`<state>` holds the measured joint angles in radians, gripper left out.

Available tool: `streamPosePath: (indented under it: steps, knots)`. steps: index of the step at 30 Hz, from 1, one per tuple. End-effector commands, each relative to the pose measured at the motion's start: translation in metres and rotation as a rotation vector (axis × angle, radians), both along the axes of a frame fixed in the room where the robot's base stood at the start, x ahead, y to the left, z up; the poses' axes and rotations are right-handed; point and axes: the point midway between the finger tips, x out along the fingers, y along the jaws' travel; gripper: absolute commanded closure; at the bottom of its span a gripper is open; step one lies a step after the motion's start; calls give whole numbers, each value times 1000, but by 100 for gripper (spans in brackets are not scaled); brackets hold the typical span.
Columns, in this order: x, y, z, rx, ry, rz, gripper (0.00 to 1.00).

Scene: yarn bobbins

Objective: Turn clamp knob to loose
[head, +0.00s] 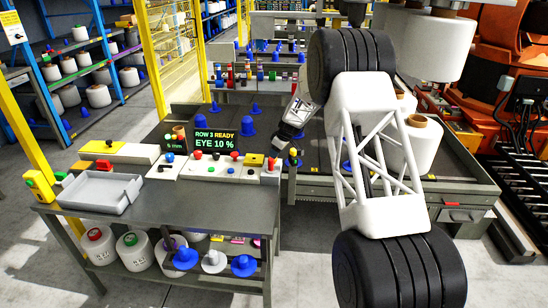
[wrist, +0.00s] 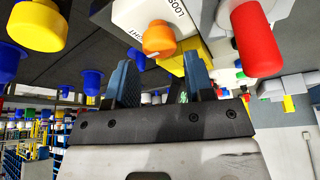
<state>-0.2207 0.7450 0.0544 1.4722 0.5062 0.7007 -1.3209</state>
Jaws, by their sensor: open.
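In the wrist view an orange round knob (wrist: 158,38) sits on a white box (wrist: 140,14) with partly visible lettering, "LOOS" on one side and "GHT" on the other. My gripper (wrist: 160,60) is open, its two blue fingers spread to either side of the knob's line. The knob shows just beyond the fingertips, and no contact is visible. I cannot tell the knob's setting. In the head view my gripper (head: 281,142) hangs tilted at the right end of the bench's control panel (head: 222,172). The orange knob cannot be made out clearly there.
A red cylinder (wrist: 250,38) stands close right of the knob in the wrist view, with a yellow knob (wrist: 37,25) at far left. A screen (head: 216,141) reads "ROW 3 READY EYE 10 %". A grey tray (head: 101,191) is on the bench's left; the front bench top is clear.

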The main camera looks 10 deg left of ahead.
Motion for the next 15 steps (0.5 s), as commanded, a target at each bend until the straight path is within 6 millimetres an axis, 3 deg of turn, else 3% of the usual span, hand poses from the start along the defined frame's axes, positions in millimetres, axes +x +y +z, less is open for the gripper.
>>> streamPosePath:
  steps: [9, 15]
  knots:
    - [4, 10, -27, 0, 0, 0, 52]
    - [5, 12, -32, 0, 0, 0, 52]
